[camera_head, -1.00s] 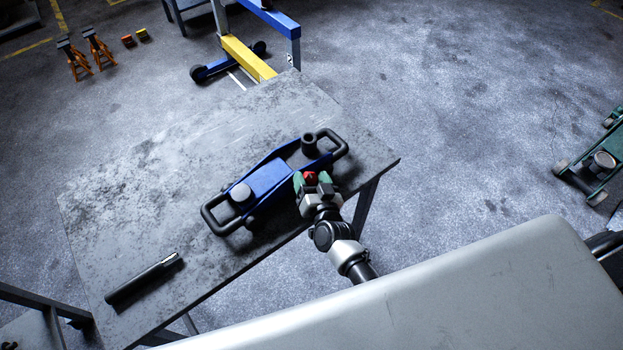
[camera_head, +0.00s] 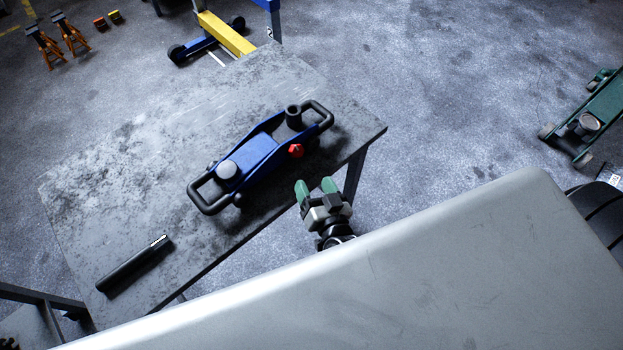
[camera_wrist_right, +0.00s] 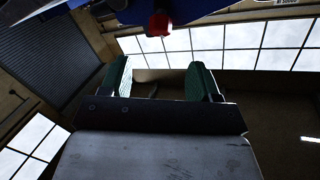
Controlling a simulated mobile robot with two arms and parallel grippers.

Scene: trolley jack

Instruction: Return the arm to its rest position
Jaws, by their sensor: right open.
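My right gripper (camera_head: 316,187) is open and empty, with green fingertips, just off the near right edge of the table in the head view. In the right wrist view its two green fingers (camera_wrist_right: 158,80) stand apart with nothing between them. The blue trolley jack (camera_head: 262,152) lies on the table, with black loop handles at both ends. A red knob (camera_head: 296,150) is on its near side, apart from the gripper. The knob also shows at the top of the right wrist view (camera_wrist_right: 159,24). My left gripper is not in view.
The grey metal table (camera_head: 130,165) carries a black bar (camera_head: 133,264) at its near left. Orange jack stands (camera_head: 58,40) and a blue and yellow frame (camera_head: 222,33) stand on the floor behind. A green jack (camera_head: 592,118) is at the right. Open floor lies right of the table.

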